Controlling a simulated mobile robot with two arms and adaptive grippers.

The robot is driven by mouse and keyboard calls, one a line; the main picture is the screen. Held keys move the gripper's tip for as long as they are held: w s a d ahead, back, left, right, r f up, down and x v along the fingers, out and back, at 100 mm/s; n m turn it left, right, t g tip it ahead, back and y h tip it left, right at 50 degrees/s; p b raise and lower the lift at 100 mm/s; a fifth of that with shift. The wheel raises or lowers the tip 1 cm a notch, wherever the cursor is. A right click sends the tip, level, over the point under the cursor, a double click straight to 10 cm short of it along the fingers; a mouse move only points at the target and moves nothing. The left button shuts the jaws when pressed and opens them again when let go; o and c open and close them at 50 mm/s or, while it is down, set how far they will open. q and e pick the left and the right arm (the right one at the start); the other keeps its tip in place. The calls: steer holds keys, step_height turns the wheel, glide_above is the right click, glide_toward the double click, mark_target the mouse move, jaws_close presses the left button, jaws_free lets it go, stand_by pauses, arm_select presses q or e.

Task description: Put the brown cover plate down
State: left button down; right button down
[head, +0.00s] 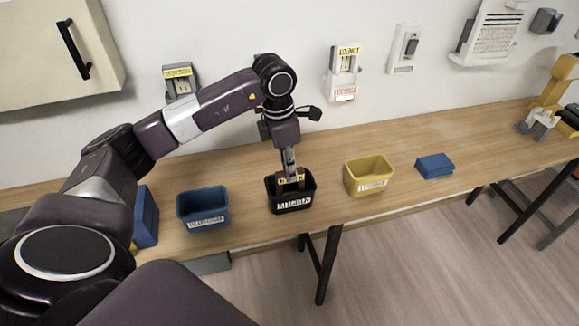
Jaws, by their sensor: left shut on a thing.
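My left gripper (290,177) points straight down into the small black bin (291,207) on the wooden bench. It is shut on the brown cover plate (282,188), which shows only as a small brown patch at the fingertips, just inside the bin's mouth. The bin's front wall and the fingers hide the rest of the plate. I cannot tell whether the plate touches the bin floor. My right gripper is not in view.
A blue bin (203,208) stands left of the black bin, a yellow bin (369,175) right of it.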

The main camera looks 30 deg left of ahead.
arm_select(q)
steer(key=shift+f, duration=0.1)
steer(key=c, duration=1.8)
jaws_free()
steer(key=shift+r, duration=0.2)
steer(key=r, duration=0.4)
steer(key=r+b, duration=0.1)
steer(key=r, duration=0.3)
steer(key=s+a+r, duration=0.1)
steer(key=r, duration=0.3)
steer(key=shift+b, duration=0.35)
steer(key=shift+d, duration=0.1)
